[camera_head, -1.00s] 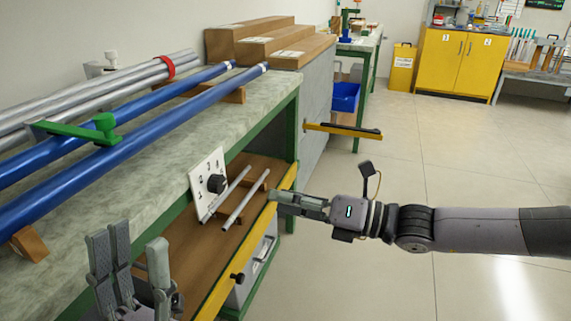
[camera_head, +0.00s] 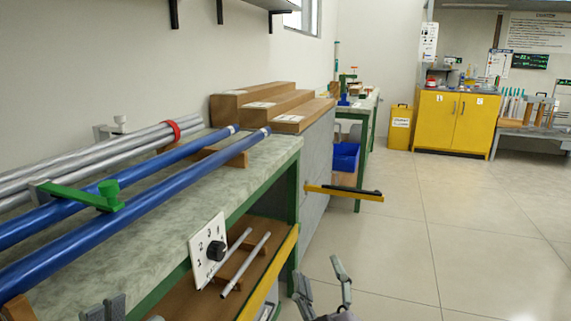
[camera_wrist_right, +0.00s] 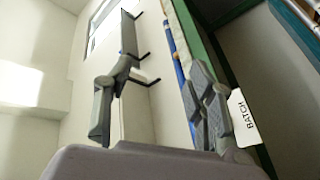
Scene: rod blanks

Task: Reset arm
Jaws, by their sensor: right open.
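My right gripper (camera_head: 322,280) is at the bottom of the head view, just right of the bench's front edge. Its two fingers are spread apart with nothing between them. In the right wrist view its fingers (camera_wrist_right: 155,105) are also apart, with the wall and shelf brackets behind them. My left gripper (camera_head: 112,310) shows only as grey finger tips at the bottom left edge. Most of it is cut off by the frame, so its opening is not clear.
Blue rods (camera_head: 130,210) and grey rods (camera_head: 90,160) lie on the bench top (camera_head: 250,168). Two short rods (camera_head: 246,262) lie on the shelf below, beside a numbered dial plate (camera_head: 208,250). A yellow bar (camera_head: 343,192) juts out from the bench end. The floor to the right is clear.

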